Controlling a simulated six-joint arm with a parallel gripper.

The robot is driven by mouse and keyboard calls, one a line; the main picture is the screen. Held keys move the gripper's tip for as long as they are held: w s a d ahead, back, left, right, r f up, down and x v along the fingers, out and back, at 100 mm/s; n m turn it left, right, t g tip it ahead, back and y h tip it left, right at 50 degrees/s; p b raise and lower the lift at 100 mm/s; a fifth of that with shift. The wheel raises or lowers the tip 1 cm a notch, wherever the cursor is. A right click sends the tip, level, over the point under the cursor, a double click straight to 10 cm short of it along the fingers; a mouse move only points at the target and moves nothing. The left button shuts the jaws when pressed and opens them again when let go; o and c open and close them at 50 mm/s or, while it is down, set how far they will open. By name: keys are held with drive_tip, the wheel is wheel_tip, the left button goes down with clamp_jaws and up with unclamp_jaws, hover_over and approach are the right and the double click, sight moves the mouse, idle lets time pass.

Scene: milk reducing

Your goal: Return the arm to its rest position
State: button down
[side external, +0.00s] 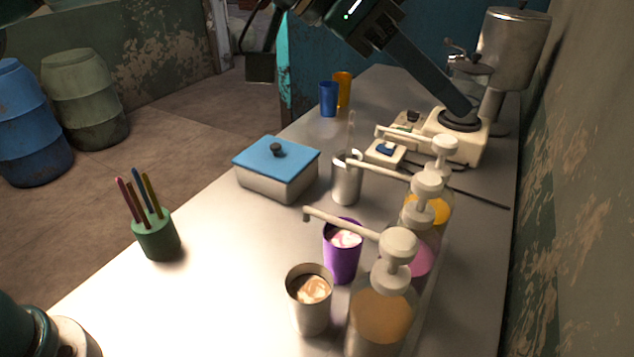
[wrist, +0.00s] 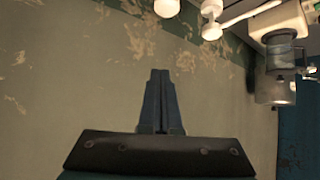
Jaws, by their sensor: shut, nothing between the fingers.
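My gripper (wrist: 160,75) shows in the wrist view with its two dark fingers together and nothing between them. It points at the worn, peeling wall and touches nothing that I can see. The counter's things lie off to the upper right of that view. In the side external view my dark arm (side external: 425,75) slants up over the far part of the counter to the top edge, well above the cups. I cannot clearly make out my fingertips in that view.
Pump bottles (side external: 382,310) line the counter's right side. Before them stand a beige cup (side external: 309,312), a purple cup (side external: 341,262) and a metal cup (side external: 346,185). A blue-lidded box (side external: 277,158), a green pen holder (side external: 156,237) and blue (side external: 328,100) and orange (side external: 343,88) cups stand leftward.

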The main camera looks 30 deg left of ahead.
drive_tip(key=s+a+r+n+t+y, duration=0.1)
drive_tip(key=s+a+r+n+t, duration=0.1)
drive_tip(key=a, duration=0.5)
drive_tip(key=s+a+r+n+t+y, duration=0.1)
drive_tip(key=s+a+r+n+y, duration=0.15)
drive_tip(key=a, duration=0.55)
drive_tip(key=s+a+f+n+g+y, duration=0.1)
drive_tip(key=s+a+f+n+y, duration=0.1)
drive_tip(key=s+a+f, duration=0.4)
drive_tip(key=s+a+f+n+g+y, duration=0.1)
drive_tip(key=s+a+f+n+y, duration=0.2)
drive_tip(key=f, duration=0.9)
drive_tip(key=s+a+n, duration=0.2)
drive_tip(key=s+a, duration=0.2)
drive_tip(key=s, duration=0.1)
drive_tip(key=shift+s+a+g, duration=0.2)
drive_tip(key=shift+s+g, duration=0.1)
drive_tip(key=shift+s, duration=0.05)
drive_tip(key=shift+n+y, duration=0.25)
